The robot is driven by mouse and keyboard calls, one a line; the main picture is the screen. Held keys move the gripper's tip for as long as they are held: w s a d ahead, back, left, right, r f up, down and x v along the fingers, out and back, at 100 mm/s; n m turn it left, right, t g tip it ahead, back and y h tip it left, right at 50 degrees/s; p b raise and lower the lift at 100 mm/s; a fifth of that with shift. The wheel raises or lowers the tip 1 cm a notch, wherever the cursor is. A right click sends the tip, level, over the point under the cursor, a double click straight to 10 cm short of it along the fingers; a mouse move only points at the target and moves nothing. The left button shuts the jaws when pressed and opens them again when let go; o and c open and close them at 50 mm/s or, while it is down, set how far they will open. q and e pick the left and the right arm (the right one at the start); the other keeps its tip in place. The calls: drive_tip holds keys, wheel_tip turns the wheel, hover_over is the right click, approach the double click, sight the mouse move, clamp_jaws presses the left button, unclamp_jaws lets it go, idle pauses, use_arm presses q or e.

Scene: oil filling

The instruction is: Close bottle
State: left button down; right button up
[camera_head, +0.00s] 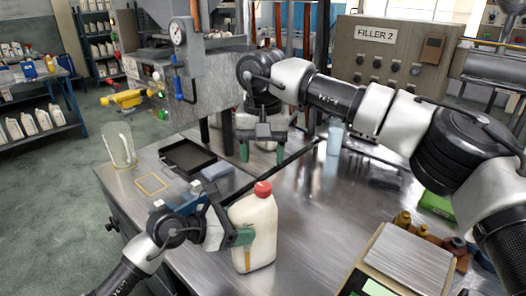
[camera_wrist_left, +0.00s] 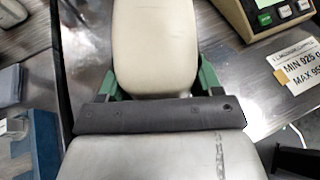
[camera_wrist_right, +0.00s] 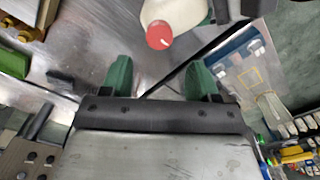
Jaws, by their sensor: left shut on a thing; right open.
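A cream-white bottle (camera_head: 254,232) with a red cap (camera_head: 262,188) on its top stands upright at the front of the steel table. My left gripper (camera_head: 240,236) is shut on the bottle's body from the left; the left wrist view shows the bottle (camera_wrist_left: 152,50) between its green fingers. My right gripper (camera_head: 264,152) is open and empty, farther back, pointing down. In the right wrist view, its fingers (camera_wrist_right: 160,80) are apart, and the red cap (camera_wrist_right: 160,35) and bottle (camera_wrist_right: 182,12) lie beyond them. Whether the cap is fully tight cannot be told.
A black tray (camera_head: 187,156) and a clear pitcher (camera_head: 119,145) are at the left. A bluish cup (camera_head: 335,139) stands at the back. The filler machine overhangs the table's rear.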

sight(263, 186)
drive_tip(key=shift+n, duration=0.8)
drive_tip(key=shift+f, duration=0.1)
drive_tip(key=shift+f, duration=3.9)
drive_tip(key=shift+c, duration=0.3)
